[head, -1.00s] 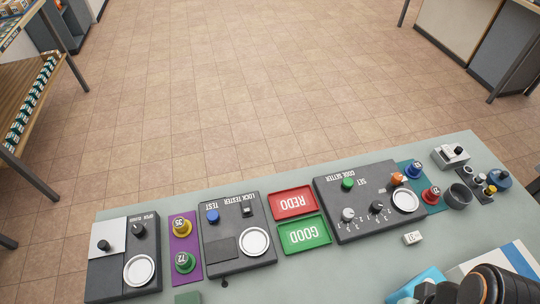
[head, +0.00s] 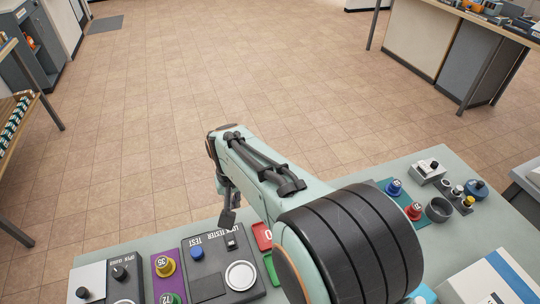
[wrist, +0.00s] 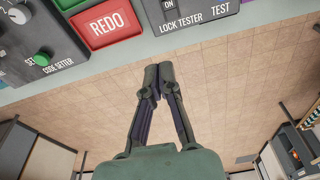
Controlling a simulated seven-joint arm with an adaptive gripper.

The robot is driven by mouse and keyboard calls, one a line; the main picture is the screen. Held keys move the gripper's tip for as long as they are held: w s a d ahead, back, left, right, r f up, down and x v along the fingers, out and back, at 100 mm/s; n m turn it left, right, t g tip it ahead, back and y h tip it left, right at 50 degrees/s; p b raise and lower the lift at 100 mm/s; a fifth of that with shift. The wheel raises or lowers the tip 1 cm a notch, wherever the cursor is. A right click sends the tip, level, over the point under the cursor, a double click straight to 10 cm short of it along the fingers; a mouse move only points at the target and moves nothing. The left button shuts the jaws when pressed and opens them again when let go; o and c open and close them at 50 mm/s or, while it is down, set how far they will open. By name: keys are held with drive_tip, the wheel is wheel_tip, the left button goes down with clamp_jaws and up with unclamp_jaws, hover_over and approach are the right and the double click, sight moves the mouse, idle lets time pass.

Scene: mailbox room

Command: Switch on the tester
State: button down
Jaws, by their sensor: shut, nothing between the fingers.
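The lock tester (head: 208,287) is a dark grey box with a blue TEST button (head: 197,253), a black switch (head: 231,243) and a round white dish (head: 240,275). In the wrist view, the tester (wrist: 190,28) is cut off at the top edge, with its ON marking (wrist: 169,4) showing; the switch's setting is unclear. My gripper (head: 229,218) is shut and empty, its fingertips pointing down near the tester's far edge, close to the switch. In the wrist view, the gripper (wrist: 151,72) has its fingertips together over the floor, apart from the tester.
The red REDO tray (wrist: 105,22) lies beside the tester. The code setter (wrist: 35,40) is beyond it, mostly hidden by my arm in the head view. Open floor (head: 150,150) lies beyond the table.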

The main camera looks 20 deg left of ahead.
sight(231, 243)
drive_tip(key=shift+s+a+f+n, duration=0.15)
drive_tip(key=shift+s+a+f, duration=0.15)
drive_tip(key=shift+s, duration=0.25)
drive_tip(key=shift+s+a+f+n, duration=0.15)
drive_tip(key=shift+s+a+f, duration=0.05)
drive_tip(key=shift+s+a, duration=0.25)
drive_tip(key=shift+d, duration=0.1)
drive_tip(key=f, duration=1.2)
drive_tip(key=shift+w+a+f, duration=0.2)
drive_tip(key=shift+a, duration=0.05)
drive_tip(key=shift+s+d+f, duration=0.1)
drive_tip(key=shift+d+f, duration=0.05)
drive_tip(key=shift+f, duration=0.5)
